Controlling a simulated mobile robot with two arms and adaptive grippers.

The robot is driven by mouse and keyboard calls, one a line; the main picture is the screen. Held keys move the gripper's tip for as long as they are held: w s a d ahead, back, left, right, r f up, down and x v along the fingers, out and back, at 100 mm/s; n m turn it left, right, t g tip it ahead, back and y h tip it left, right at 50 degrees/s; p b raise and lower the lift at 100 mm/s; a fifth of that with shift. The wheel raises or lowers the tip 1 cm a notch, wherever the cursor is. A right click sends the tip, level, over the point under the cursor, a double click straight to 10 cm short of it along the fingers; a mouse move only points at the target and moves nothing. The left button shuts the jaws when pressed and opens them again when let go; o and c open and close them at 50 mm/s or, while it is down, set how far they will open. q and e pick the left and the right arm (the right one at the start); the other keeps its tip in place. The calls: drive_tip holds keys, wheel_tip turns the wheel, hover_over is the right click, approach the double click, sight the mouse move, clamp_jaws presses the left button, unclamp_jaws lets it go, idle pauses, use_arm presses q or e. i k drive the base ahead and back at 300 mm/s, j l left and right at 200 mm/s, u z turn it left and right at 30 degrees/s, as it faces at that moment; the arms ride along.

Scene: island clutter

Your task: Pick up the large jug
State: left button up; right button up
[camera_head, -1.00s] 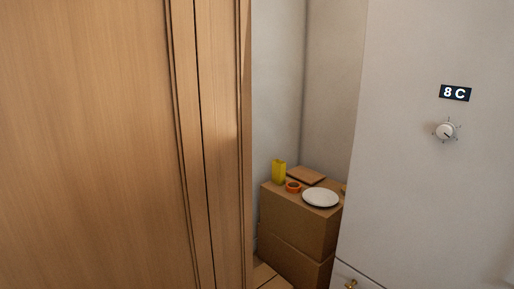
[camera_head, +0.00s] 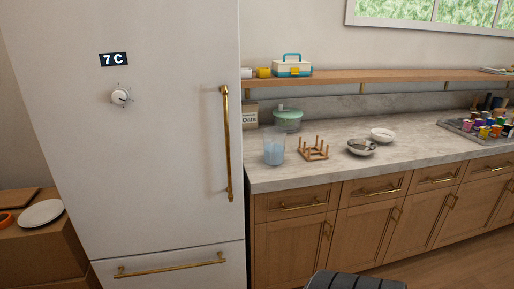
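A clear container with pale blue contents (camera_head: 274,152) stands upright on the counter's left end, beside the fridge. It may be the large jug; I cannot make out a handle or spout. Neither of my grippers is clearly in view, and nothing is seen touching the container.
The white fridge (camera_head: 160,185) stands left of the marble counter (camera_head: 330,172). A wooden peg rack (camera_head: 313,152), a metal bowl (camera_head: 361,147), a white bowl (camera_head: 382,135) and a green-lidded pot (camera_head: 288,119) are near the container. A dark ribbed thing (camera_head: 355,281) shows at the bottom edge.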

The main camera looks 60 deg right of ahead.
sight(274, 137)
drive_tip(key=z, duration=2.1)
